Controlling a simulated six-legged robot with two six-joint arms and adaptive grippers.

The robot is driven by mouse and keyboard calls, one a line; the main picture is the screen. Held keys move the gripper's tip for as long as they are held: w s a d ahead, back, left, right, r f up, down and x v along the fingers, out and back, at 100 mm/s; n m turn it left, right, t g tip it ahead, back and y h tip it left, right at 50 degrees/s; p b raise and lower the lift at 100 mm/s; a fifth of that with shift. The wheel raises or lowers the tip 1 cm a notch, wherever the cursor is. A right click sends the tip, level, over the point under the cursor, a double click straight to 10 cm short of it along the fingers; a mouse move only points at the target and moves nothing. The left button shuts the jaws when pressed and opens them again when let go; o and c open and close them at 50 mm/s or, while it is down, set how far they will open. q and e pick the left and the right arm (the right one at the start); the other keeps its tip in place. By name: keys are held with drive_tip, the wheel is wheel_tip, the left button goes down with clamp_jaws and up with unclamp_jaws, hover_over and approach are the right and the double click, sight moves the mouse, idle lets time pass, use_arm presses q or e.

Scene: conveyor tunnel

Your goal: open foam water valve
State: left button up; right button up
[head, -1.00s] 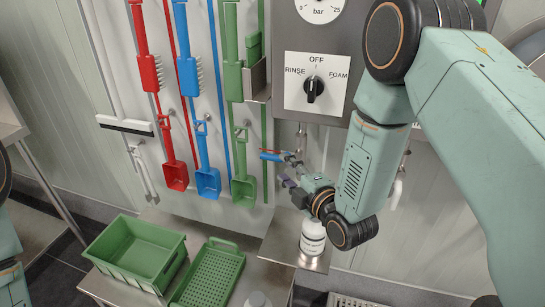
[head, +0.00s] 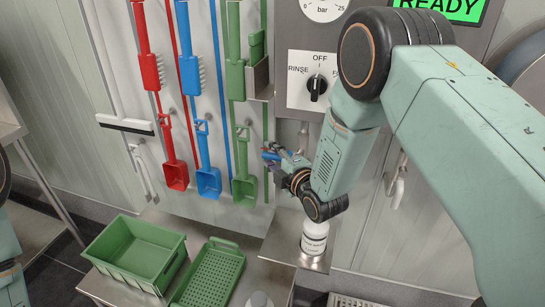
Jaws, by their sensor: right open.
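My right gripper (head: 282,160) is open at the small valve below the control panel. A blue lever (head: 270,156) shows at its fingertips, with a little red beside it. The gripper hides most of the valve, and I cannot tell whether the fingers touch the lever. The selector knob (head: 316,88) on the panel stands upright, pointing to OFF. My left gripper is not in view; only parts of my left arm show at the left edge.
Red, blue and green brushes and scoops hang on the wall, with the green scoop (head: 245,190) close to the gripper. A white bottle (head: 314,238) stands on a steel shelf below my right arm. A green crate (head: 133,254) and a green perforated tray (head: 208,275) lie on the table.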

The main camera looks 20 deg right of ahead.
drive_tip(key=shift+d, duration=0.1)
drive_tip(key=shift+c, duration=0.4)
clamp_jaws()
